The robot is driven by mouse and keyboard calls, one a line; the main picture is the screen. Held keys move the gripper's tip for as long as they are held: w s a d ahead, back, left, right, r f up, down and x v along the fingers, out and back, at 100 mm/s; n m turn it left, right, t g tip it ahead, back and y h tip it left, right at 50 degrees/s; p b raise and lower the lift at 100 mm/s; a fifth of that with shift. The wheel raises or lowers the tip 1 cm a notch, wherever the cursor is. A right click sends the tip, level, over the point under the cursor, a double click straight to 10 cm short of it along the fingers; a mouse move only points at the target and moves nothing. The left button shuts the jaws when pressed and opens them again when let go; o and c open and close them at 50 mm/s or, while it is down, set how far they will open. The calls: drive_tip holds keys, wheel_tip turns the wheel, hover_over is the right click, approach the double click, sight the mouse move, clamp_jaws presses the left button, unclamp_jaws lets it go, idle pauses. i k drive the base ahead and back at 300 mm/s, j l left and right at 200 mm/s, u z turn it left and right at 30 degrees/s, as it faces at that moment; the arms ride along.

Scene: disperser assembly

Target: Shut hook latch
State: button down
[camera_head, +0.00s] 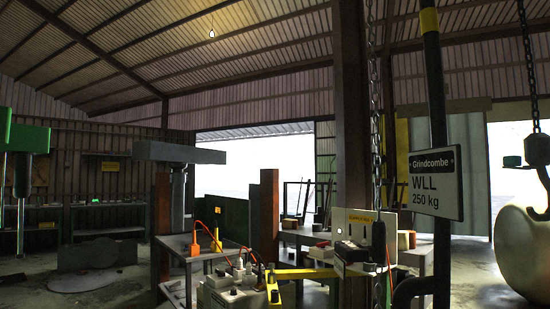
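A dark hook block (537,149) hangs on a chain (529,70) at the right edge of the head view. A thin dark curved piece below it, probably the hook (544,190), runs partly out of the picture. A latch cannot be made out on it, so I cannot tell whether it is open or shut. A large cream rounded body (524,255) is below the hook block, cut off by the right edge. I cannot tell whether it hangs from the hook. I cannot identify my gripper anywhere in this view.
A dark pole (435,100) carries a "Grindcombe WLL 250 kg" sign (436,183). Another chain (377,110) hangs before a brown post (352,100). Grey tables with boxes and orange cables stand lower centre. A green structure (30,138) is at far left. Floor shows at left.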

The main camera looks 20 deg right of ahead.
sight(509, 163)
drive_tip(key=k+l+z, duration=0.1)
drive_tip(key=k, duration=0.25)
drive_tip(key=k+l+z, duration=0.1)
drive_tip(key=k+l, duration=0.35)
drive_tip(key=l, duration=0.25)
drive_tip(key=k+l, duration=0.1)
drive_tip(key=l, duration=0.3)
drive_tip(key=l+u, duration=0.05)
